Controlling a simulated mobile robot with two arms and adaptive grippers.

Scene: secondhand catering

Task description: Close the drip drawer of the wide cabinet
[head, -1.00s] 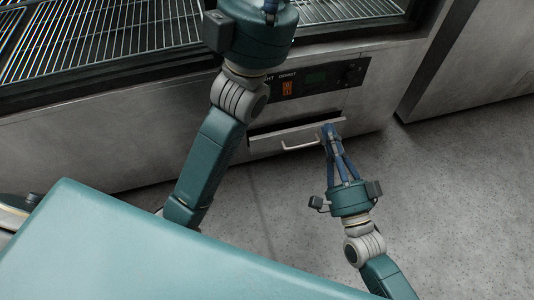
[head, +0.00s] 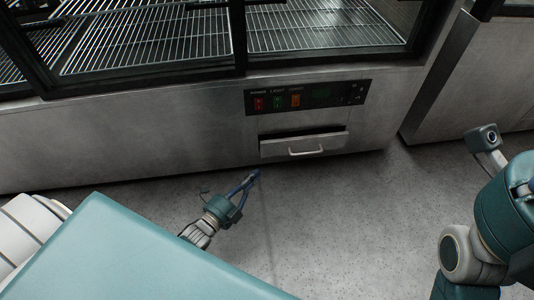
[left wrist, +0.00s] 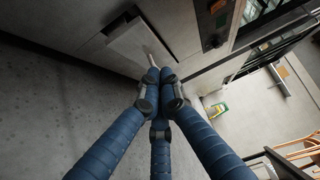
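The wide cabinet (head: 140,135) has its drip drawer (head: 275,148) low on the front, below the switch panel. The drawer front, with a pale bar handle (head: 306,151), stands a little out, with a dark gap along its top. My left gripper (head: 256,173) is below and left of the drawer in the head view, its blue fingers drawn together and empty. In the left wrist view its fingertips (left wrist: 158,76) meet in front of the drawer front (left wrist: 138,42); I cannot tell whether they touch it. My right gripper's housing (head: 503,212) is at the right edge, its fingertips out of frame.
The switch panel (head: 308,96) is above the drawer. Wire shelves (head: 150,40) show in the cabinet above. Another metal cabinet (head: 490,85) stands at the right. The speckled floor (head: 340,220) in front of the drawer is clear.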

